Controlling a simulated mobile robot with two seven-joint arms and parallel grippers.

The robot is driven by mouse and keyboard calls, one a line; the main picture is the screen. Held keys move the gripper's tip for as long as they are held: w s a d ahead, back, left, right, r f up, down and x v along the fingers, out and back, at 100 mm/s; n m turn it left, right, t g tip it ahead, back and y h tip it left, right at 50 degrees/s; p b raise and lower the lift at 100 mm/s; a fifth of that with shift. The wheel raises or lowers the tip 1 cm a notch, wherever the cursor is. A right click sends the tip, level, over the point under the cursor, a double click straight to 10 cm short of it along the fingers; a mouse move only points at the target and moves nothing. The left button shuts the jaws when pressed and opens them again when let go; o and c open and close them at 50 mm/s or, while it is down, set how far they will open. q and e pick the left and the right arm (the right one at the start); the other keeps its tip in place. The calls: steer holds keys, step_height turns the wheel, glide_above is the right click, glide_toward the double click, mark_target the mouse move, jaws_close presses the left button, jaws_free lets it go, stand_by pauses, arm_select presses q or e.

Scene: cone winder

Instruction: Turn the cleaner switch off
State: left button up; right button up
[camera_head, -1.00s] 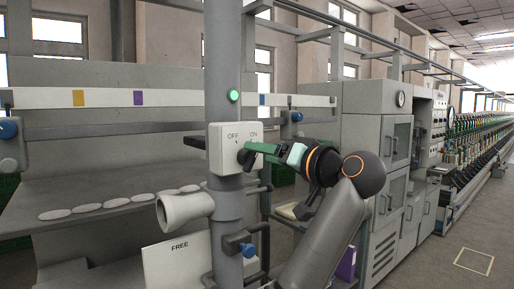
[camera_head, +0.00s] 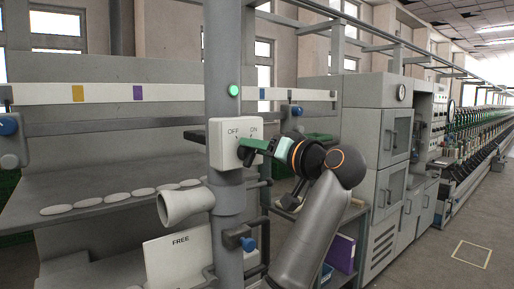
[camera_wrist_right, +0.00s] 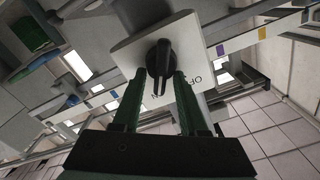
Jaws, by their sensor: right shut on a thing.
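The cleaner switch is a pale box (camera_head: 221,157) on a grey post, marked OFF on its left and ON on its right. Its black knob (camera_wrist_right: 159,60) shows in the right wrist view, its bar extending toward the ON lettering. My right gripper (camera_head: 246,151) is at the box front, its green fingers on either side of the knob. It is shut on the knob, whose front is mostly hidden in the head view. A green lamp (camera_head: 233,90) above the box is lit. My left gripper is not in view.
A funnel-like grey tube (camera_head: 184,206) and a blue knob (camera_head: 247,244) are on the post below the box. A FREE sign (camera_head: 178,262) stands at lower left. White oval discs (camera_head: 100,201) lie on the shelf.

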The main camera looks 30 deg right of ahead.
jaws_close()
steer(key=shift+n, duration=0.4)
steer(key=shift+a+n+b, duration=0.1)
steer(key=shift+n+b, duration=0.4)
steer(key=shift+n, duration=0.6)
steer(key=n, duration=0.2)
steer(key=shift+a+r+n, duration=0.1)
steer(key=shift+a+n, duration=0.1)
steer(key=shift+n, duration=0.1)
steer(key=n, duration=0.3)
steer(key=shift+s+a+n, duration=0.1)
steer(key=shift+a+n, duration=0.15)
steer(key=shift+n, duration=0.05)
steer(key=shift+a+n, duration=0.25)
steer(key=shift+n, duration=1.15)
